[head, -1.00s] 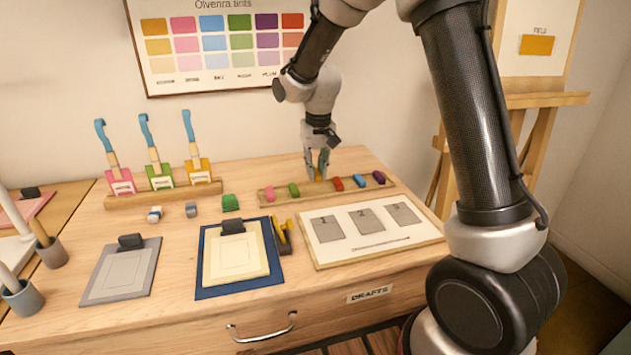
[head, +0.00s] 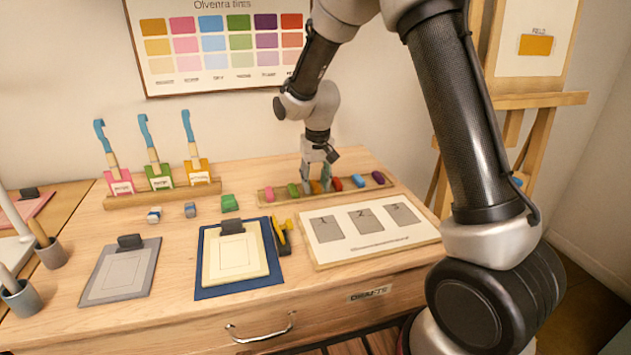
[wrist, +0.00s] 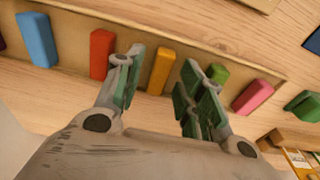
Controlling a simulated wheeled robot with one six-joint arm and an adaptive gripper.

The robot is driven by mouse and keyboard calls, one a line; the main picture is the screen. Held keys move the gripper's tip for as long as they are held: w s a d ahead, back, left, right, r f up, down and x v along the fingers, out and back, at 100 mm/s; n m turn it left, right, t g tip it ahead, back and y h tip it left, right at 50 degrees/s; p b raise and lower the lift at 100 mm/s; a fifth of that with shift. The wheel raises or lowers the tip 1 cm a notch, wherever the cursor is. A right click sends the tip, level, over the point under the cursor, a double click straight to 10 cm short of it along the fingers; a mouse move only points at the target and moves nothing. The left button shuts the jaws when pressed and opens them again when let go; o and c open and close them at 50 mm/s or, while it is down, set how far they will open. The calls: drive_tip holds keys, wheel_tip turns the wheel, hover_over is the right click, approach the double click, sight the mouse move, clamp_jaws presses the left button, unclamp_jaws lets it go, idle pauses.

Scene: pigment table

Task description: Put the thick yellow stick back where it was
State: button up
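The thick yellow stick (wrist: 161,71) lies in the long wooden tray (wrist: 209,50), between the red stick (wrist: 102,54) and the green stick (wrist: 217,74). My gripper (wrist: 163,78) is open, with one finger on each side of the yellow stick and a visible gap to each. In the head view my gripper (head: 317,185) is down at the tray (head: 262,198), and its fingers partly hide the yellow stick (head: 315,187).
Pink (head: 269,194), blue (head: 358,181) and purple (head: 378,177) sticks lie in the same tray. A numbered board (head: 318,258) lies in front of it. A green block (head: 229,203) and a clipboard (head: 212,285) are to the left.

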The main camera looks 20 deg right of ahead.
sight(317, 187)
wheel_tip(317, 187, up, 12)
drive_tip(key=s, duration=0.2)
drive_tip(key=s+d+r, duration=0.5)
drive_tip(key=s+d+r+t, duration=0.1)
drive_tip(key=s+d, duration=0.4)
drive_tip(key=s, duration=0.7)
drive_tip(key=s+d+r+t, duration=0.1)
drive_tip(key=s+d, duration=0.4)
drive_tip(key=s, duration=0.7)
drive_tip(key=shift+s+r+t, duration=0.4)
drive_tip(key=shift+r, duration=0.05)
